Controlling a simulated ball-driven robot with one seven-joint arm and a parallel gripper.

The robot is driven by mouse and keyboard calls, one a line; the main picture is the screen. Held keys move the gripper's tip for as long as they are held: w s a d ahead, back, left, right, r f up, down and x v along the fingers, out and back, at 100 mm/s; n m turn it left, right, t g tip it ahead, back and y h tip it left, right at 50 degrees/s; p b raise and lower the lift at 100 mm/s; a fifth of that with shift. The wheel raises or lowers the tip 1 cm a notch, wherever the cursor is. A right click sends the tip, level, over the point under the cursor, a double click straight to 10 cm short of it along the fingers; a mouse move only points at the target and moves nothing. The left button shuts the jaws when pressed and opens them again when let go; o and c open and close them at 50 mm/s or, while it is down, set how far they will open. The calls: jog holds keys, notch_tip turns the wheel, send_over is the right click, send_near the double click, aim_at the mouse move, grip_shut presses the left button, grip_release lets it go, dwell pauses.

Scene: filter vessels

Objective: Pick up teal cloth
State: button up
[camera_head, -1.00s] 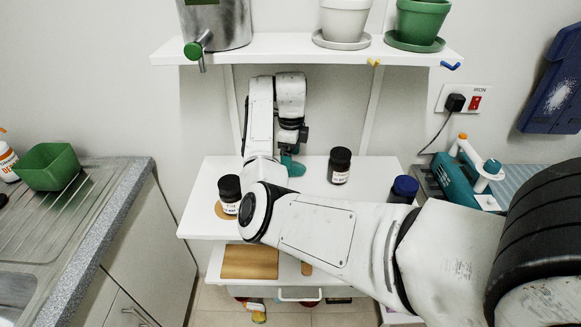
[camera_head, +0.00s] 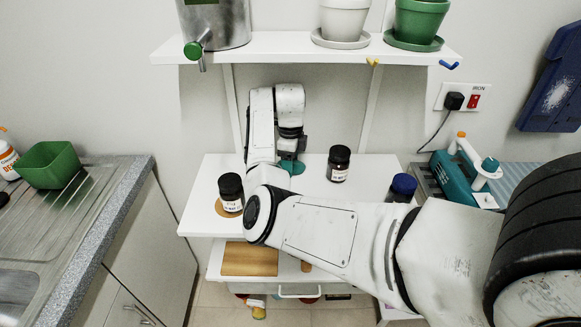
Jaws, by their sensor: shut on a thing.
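The teal cloth (camera_head: 292,167) is a small crumpled piece at the back of the white shelf unit's upper board. My gripper (camera_head: 291,154) points down at it, and its fingers are shut on the cloth. The arm's links hide part of the cloth and the gripper, and I cannot tell whether the cloth still touches the board.
Dark-capped jars stand left (camera_head: 231,194) and right (camera_head: 338,163) of my gripper on the white board (camera_head: 310,186). A blue-lidded jar (camera_head: 402,187) stands at the right edge. A wall shelf (camera_head: 290,48) with a metal vessel (camera_head: 213,22) and pots hangs above.

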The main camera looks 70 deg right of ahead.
jog(key=shift+c, duration=1.1)
jog(key=shift+r, duration=0.15)
jog(key=shift+a+r+b, duration=0.15)
jog(key=shift+r+b, duration=0.05)
jog(key=shift+b, duration=0.15)
notch_tip(320, 180, up, 7)
jog(key=shift+f+b, duration=0.2)
jog(key=shift+b, duration=0.4)
jog(key=s+a, duration=0.3)
jog(key=a, duration=0.6)
jog(key=s+a, duration=0.4)
jog(key=a, duration=0.5)
jog(key=shift+s, duration=0.3)
jog(key=shift+a+f, duration=0.1)
